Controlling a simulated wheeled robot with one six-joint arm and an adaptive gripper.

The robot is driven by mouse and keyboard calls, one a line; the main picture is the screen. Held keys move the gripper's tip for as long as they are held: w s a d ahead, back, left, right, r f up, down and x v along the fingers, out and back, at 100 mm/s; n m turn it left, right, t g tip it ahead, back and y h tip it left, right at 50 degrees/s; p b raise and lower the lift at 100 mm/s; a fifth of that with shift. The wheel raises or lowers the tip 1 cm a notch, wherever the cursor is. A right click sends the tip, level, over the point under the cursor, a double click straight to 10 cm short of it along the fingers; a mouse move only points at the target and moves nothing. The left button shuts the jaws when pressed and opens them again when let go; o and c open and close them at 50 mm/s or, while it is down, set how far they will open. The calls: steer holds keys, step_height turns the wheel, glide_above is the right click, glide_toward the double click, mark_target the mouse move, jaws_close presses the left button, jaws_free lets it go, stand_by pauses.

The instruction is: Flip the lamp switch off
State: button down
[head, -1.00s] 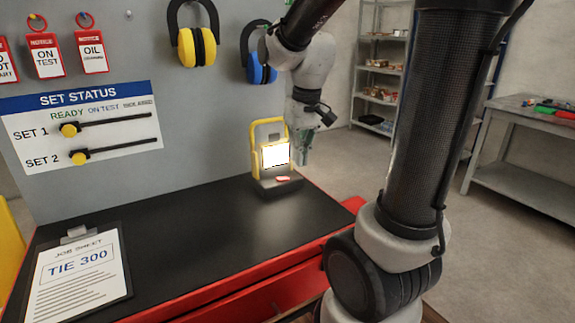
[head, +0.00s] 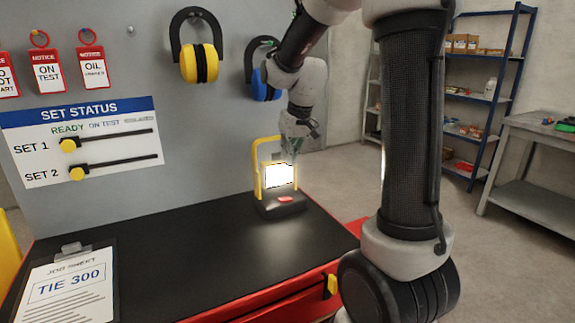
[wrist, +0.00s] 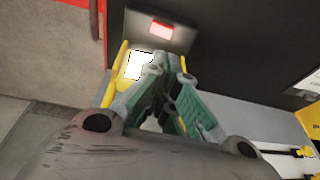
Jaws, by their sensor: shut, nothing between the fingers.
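The lamp (head: 259,182) is a work light with a yellow frame and a bright white, lit panel (head: 280,175). It stands on the far right part of the black bench top. Its red switch (head: 286,199) sits on top of the dark base, in front of the panel. The switch also shows in the wrist view (wrist: 160,29), near the top. My gripper (head: 292,155) is shut and empty, above and just behind the lit panel in the head view. In the wrist view its fingertips (wrist: 172,62) overlap the lamp beside the panel, apart from the switch in the picture.
The black bench top (head: 190,240) is mostly clear. A clipboard job sheet (head: 70,285) lies at its left. A grey board (head: 120,60) behind carries tags, a set status panel, and yellow (head: 198,62) and blue ear defenders. Shelves and a side table stand at the right.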

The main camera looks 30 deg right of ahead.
glide_toward(282, 198)
steer(key=x, duration=0.2)
steer(key=w+x, duration=0.1)
steer(key=x, duration=0.2)
steer(key=shift+w+f, duration=0.15)
steer(key=shift+a+f, duration=0.1)
steer(key=shift+f, duration=0.35)
steer(key=shift+a+f, duration=0.25)
steer(key=shift+f, duration=0.1)
steer(key=shift+d, duration=0.15)
steer(key=shift+d+r, duration=0.1)
steer(key=shift+d, duration=0.55)
